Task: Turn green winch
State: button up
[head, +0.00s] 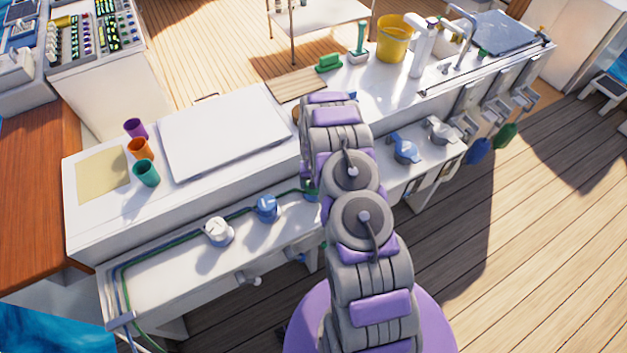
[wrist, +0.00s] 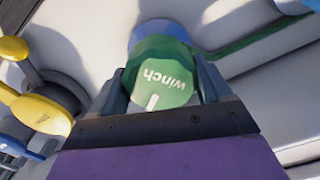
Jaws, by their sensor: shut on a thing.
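Behind the knob is a blue round part (wrist: 160,29). In the head view my arm covers most of the winch and my gripper.
A yellow handle (wrist: 42,114) sits left of my gripper in the wrist view. On the counter's front ledge are a white knob (head: 217,231) and a blue knob (head: 266,207), left of my arm. A blue valve (head: 406,148) is to its right. Cups (head: 147,173) stand on the counter.

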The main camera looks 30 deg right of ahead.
jog(key=shift+m+p, duration=0.6)
jog(key=shift+m, duration=0.7)
jog(key=o, duration=1)
jog(key=shift+r, duration=0.15)
jog(key=shift+r+p, duration=0.75)
jog(key=shift+r, duration=7.75)
